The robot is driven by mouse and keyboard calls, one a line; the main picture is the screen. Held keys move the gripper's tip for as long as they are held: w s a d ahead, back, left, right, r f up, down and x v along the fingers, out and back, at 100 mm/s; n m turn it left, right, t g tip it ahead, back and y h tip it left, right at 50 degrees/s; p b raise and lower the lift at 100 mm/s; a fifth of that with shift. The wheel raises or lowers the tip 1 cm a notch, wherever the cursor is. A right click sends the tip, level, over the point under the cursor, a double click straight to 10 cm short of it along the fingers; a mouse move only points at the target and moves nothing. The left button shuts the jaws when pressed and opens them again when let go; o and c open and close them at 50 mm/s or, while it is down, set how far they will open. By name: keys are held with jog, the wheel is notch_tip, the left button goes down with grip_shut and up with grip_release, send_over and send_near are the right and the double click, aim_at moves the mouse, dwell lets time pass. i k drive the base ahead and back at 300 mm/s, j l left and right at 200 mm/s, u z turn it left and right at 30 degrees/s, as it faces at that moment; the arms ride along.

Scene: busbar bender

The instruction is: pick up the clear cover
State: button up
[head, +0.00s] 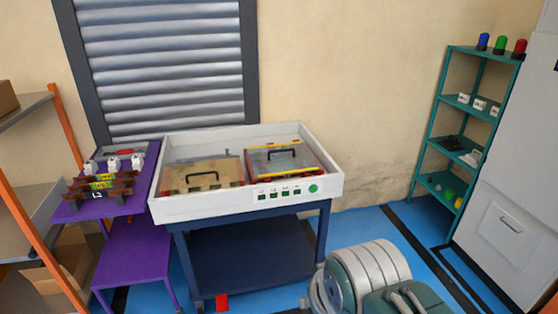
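A see-through cover (282,161) with a black handle lies in the right half of the white-walled bender tray (170,208). A yellow and red strip runs along its edges. A second panel (203,175), tan-looking and also with a black handle, lies in the left half; I cannot tell whether it is clear with something tan beneath. Both lie low inside the tray walls.
The tray stands on a dark blue table (245,250); green buttons are on its front. A purple stand (130,250) with parts is at the left, close beside it. A teal shelf (434,130) stands at the right. Blue floor (365,228) is open between the table and the shelf.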

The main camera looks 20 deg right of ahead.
aim_at(288, 158)
jog(key=i+l, duration=0.2)
jog(key=i, duration=0.35)
jog(key=i+l, duration=0.25)
jog(key=i, duration=0.25)
jog(key=i+l, duration=0.2)
jog(key=i, duration=0.35)
jog(key=i+l+z, duration=0.1)
jog(key=i, duration=0.4)
jog(key=l, duration=0.1)
